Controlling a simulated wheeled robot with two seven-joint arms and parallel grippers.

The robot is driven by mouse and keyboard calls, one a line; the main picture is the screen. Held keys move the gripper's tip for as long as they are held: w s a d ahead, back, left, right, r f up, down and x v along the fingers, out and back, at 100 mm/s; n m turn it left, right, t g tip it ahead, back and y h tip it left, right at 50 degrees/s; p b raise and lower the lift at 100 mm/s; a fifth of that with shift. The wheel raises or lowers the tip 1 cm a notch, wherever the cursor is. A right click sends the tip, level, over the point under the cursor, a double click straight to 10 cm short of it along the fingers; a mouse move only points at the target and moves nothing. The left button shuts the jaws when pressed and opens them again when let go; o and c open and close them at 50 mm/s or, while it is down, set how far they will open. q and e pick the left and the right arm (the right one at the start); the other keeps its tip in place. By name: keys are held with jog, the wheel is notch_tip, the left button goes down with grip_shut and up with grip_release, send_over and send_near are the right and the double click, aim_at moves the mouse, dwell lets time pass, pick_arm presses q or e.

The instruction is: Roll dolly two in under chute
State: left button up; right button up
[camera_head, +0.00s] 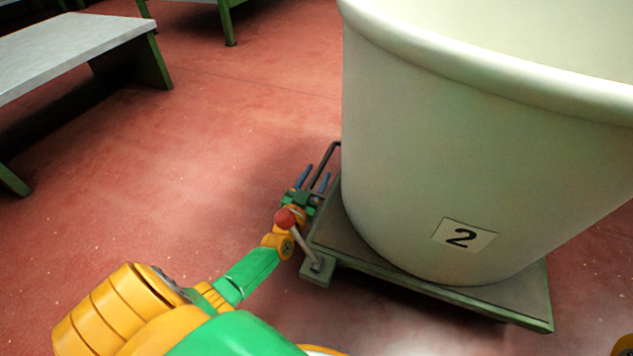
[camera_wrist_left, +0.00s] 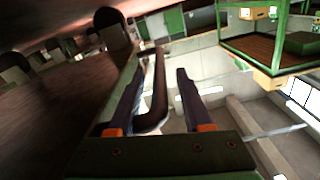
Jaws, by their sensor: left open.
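Dolly two is a dark flat platform with a green edge (camera_head: 440,294). It carries a large cream tub (camera_head: 440,160) with a "2" label (camera_head: 464,236). A bent dark handle bar (camera_head: 323,163) rises at the dolly's left side. A lever with a red knob (camera_head: 285,220) stands at its near left corner. My left gripper (camera_head: 314,179) is open beside the dolly, at the handle bar. In the left wrist view the bar (camera_wrist_left: 158,100) shows between the open fingers; contact cannot be told. No chute can be made out. My right gripper is not in view.
A grey-topped bench with green legs (camera_head: 75,50) stands at the upper left, and another green-legged bench (camera_head: 228,20) is at the top. The red floor (camera_head: 200,150) between the benches and the dolly is clear. The tub hides the area behind it.

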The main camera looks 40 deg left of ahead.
pick_arm(q)
grip_shut()
dwell(1.4)
